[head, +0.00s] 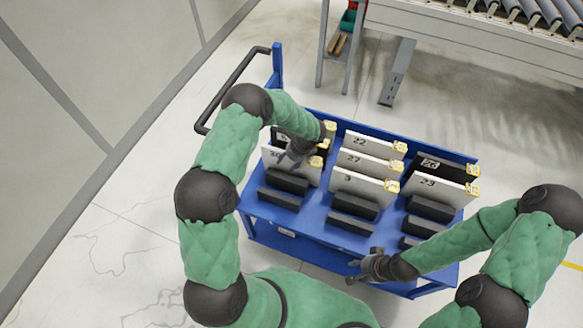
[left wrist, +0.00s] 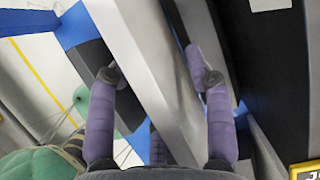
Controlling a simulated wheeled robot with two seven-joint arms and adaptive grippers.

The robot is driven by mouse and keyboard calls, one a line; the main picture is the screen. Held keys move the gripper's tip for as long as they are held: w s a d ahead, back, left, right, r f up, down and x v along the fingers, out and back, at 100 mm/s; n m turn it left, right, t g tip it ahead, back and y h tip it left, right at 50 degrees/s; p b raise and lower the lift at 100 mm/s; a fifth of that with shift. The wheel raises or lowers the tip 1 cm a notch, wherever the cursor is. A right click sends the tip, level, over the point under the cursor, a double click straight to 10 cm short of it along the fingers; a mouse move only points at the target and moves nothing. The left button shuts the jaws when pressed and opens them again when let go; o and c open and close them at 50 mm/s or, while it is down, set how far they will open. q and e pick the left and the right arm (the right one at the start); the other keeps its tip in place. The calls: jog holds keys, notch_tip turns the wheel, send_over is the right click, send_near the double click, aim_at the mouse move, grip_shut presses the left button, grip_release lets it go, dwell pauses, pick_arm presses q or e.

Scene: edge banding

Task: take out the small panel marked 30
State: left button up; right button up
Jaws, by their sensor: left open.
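The small white panel marked 30 (head: 307,177) stands upright in the front left slot of the blue cart. Its number, at its upper left, is partly legible, and my left gripper covers part of its top in the head view. My left gripper (head: 291,158) is open at this panel's top edge. In the left wrist view, the purple fingers of my left gripper (left wrist: 160,78) are spread on either side of a pale panel (left wrist: 150,60); I cannot tell whether they touch it. My right gripper (head: 362,269) is empty, in front of the cart's near edge.
The blue cart (head: 262,209) also carries white panels marked 22 (head: 370,145), 27 (head: 365,164), 3 (head: 363,186) and 23 (head: 437,190). Dark panels stand behind, one marked 26 (head: 445,168). Black blocks sit along the front. A roller conveyor (head: 500,35) is at the back right.

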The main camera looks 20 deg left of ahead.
pick_arm(q)
grip_shut()
